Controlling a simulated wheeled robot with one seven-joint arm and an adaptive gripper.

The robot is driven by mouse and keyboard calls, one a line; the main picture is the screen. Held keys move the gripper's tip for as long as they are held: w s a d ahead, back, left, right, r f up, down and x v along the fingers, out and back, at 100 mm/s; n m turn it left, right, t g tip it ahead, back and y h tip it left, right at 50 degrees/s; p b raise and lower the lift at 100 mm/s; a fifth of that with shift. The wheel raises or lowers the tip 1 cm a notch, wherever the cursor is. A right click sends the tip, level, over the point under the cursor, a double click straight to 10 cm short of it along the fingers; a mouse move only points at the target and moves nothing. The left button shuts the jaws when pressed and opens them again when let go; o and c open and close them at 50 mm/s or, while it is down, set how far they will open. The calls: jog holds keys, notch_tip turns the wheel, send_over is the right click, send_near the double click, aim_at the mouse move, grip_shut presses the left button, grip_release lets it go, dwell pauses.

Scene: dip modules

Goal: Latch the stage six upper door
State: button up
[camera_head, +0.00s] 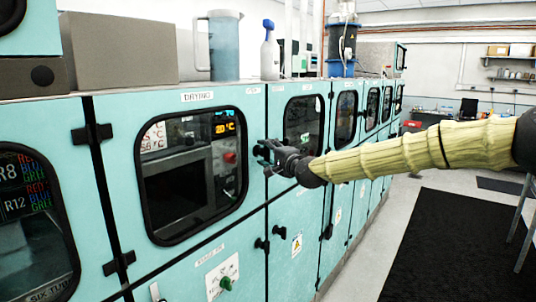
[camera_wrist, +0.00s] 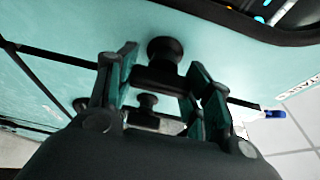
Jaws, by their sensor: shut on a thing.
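The upper door (camera_head: 128,180) labelled DRYING has a large rounded window and looks flush with the cabinet front. No stage number is readable on it. My gripper (camera_head: 264,152) is at this door's right edge, near the seam with the neighbouring upper door (camera_head: 284,190). In the wrist view my gripper (camera_wrist: 160,84) has its fingers on either side of a black latch part, shut on it. A round black knob (camera_wrist: 166,50) stands on the teal panel just beyond the fingers. The exact contact is partly hidden by the fingers.
A jug (camera_head: 224,45), spray bottle (camera_head: 270,52) and grey box (camera_head: 121,48) stand on top. Open floor with a dark mat (camera_head: 450,245) lies right.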

jog(key=o, duration=1)
jog(key=shift+o, duration=0.2)
jog(key=v, duration=1.2)
